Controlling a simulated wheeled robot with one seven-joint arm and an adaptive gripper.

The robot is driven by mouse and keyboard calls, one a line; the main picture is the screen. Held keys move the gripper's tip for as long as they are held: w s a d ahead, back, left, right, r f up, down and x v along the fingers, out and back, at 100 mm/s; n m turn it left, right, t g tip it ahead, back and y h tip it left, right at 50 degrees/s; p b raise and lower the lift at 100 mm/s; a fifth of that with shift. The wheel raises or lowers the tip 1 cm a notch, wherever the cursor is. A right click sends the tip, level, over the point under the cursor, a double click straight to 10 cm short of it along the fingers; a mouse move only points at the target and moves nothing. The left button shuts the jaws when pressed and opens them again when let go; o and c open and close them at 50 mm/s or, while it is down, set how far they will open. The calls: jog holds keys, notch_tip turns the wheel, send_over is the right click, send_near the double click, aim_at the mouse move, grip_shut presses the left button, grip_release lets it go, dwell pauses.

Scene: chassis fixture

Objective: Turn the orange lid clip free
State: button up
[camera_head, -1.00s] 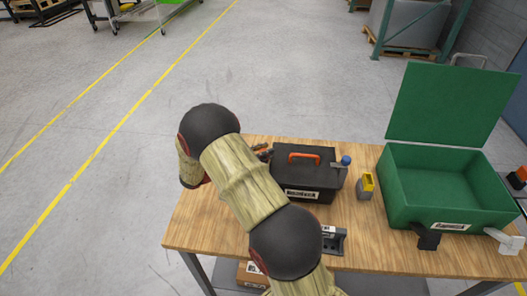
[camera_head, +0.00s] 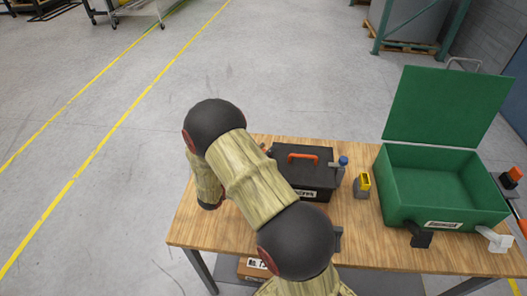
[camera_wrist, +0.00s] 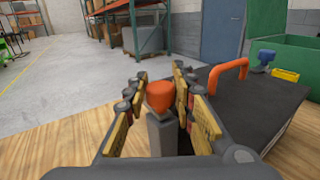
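The orange lid clip (camera_wrist: 160,96) shows in the wrist view as an orange cap on an upright grey post, beside the black toolbox (camera_wrist: 250,105). My gripper (camera_wrist: 162,88) has one finger on each side of the cap. The fingers look open, with a narrow gap to the cap; any light contact on the right cannot be told. In the head view, the black toolbox (camera_head: 318,165) stands closed on the table with an orange handle (camera_head: 303,156) on its lid. My arm hides the clip and most of my gripper there.
A blue-topped clip (camera_head: 343,161) sits at the toolbox's right side. A yellow and grey item (camera_head: 362,185) stands on the wooden table (camera_head: 345,225). A green open case (camera_head: 390,200) takes up the table's right side. Open floor lies left of the table.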

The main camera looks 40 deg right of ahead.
jog(key=o, duration=0.5)
jog(key=shift+a, duration=0.1)
jog(key=s+a, duration=0.1)
jog(key=a, duration=1)
jog(key=shift+s+a, duration=0.25)
jog(key=shift+a, duration=0.15)
jog(key=shift+r, duration=0.1)
